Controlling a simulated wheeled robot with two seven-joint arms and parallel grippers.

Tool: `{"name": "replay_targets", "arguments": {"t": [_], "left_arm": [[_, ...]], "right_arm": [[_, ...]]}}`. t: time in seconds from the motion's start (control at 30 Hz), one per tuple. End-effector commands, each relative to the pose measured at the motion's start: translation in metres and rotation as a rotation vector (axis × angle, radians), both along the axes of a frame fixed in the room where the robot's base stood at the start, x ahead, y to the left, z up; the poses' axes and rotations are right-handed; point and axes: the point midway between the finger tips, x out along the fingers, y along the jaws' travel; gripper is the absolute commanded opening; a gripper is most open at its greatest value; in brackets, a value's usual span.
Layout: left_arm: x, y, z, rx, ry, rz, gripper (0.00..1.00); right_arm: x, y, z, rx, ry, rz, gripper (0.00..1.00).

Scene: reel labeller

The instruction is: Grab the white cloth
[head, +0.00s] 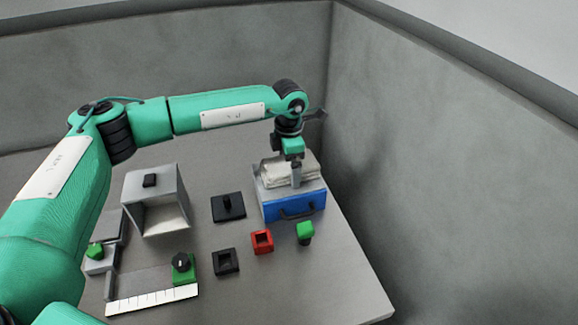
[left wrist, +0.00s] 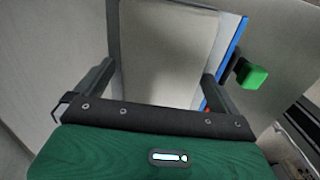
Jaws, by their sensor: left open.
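The white cloth (head: 276,172) lies folded on top of a box with a blue drawer front (head: 295,208) at the right of the table. In the left wrist view the pale cloth (left wrist: 165,50) fills the middle. My left gripper (head: 296,182) points down over the cloth, with its fingers hiding part of it in the head view. In the left wrist view my left gripper (left wrist: 158,85) has its two fingers wide apart, one on each side of the cloth, and it is open. I cannot tell whether the fingers touch the cloth. My right gripper is not in view.
A green-topped item (head: 305,230), a red square holder (head: 262,242) and a black square holder (head: 226,261) stand in front of the drawer box. A black plate with a knob (head: 229,207) and a grey open housing (head: 156,200) are to the left. Walls rise behind and right.

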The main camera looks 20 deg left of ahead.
Motion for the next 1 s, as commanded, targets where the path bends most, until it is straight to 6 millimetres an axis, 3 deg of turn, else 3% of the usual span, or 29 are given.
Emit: {"name": "replay_targets", "arguments": {"t": [0.13,0.33,0.73,0.87,1.0], "left_arm": [[0.0,0.0,0.0,0.0,0.0,0.0,0.96],[0.0,0.0,0.0,0.0,0.0,0.0,0.57],[0.001,0.0,0.007,-0.001,-0.003,0.0,0.56],[0.001,0.0,0.021,-0.001,-0.003,0.0,0.56],[0.001,0.0,0.049,-0.001,-0.006,0.0,0.56]], "right_arm": [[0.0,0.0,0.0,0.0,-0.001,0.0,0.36],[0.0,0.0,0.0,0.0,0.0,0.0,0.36],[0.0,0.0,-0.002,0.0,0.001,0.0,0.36],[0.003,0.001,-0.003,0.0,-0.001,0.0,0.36],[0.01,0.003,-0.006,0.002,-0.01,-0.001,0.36]]}}
